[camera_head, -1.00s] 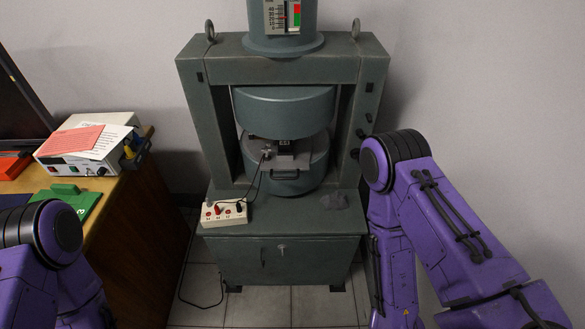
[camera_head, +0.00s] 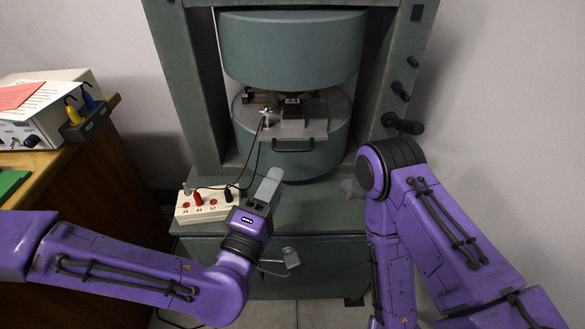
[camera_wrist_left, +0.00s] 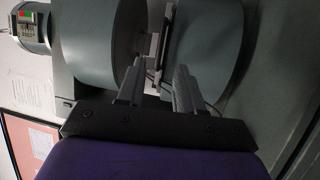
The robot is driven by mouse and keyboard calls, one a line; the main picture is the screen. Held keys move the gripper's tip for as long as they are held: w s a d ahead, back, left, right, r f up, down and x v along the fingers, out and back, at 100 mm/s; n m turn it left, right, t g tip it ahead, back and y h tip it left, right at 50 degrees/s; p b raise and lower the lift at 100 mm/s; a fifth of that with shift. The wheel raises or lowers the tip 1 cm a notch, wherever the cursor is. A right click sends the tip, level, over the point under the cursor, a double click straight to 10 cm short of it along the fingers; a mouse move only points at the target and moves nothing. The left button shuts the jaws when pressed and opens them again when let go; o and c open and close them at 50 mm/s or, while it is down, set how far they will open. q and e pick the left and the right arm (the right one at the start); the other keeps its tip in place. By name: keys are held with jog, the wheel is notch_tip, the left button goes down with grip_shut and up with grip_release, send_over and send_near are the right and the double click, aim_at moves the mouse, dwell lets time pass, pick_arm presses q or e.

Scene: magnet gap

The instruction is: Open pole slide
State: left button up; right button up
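The pole slide is a light plate (camera_head: 312,131) with a dark bar handle (camera_head: 293,145) at its front. It sits in the gap between the grey upper pole (camera_head: 292,50) and the lower pole (camera_head: 290,162) of the magnet. My left gripper (camera_head: 268,188) is in front of the lower pole, below the handle and a little to its left, apart from it. In the left wrist view its two fingers (camera_wrist_left: 158,78) stand apart with nothing between them, pointing toward the gap.
A white socket box (camera_head: 197,206) with cables running up to the gap stands on the ledge left of my left gripper. A dark knob (camera_head: 403,124) sticks out of the right frame post. A wooden bench (camera_head: 85,180) with an instrument is at the left.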

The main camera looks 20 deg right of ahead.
aim_at(293, 150)
pick_arm(q)
jog(key=x, duration=1)
jog(key=shift+f, duration=0.1)
jog(key=shift+s, duration=0.1)
grip_shut()
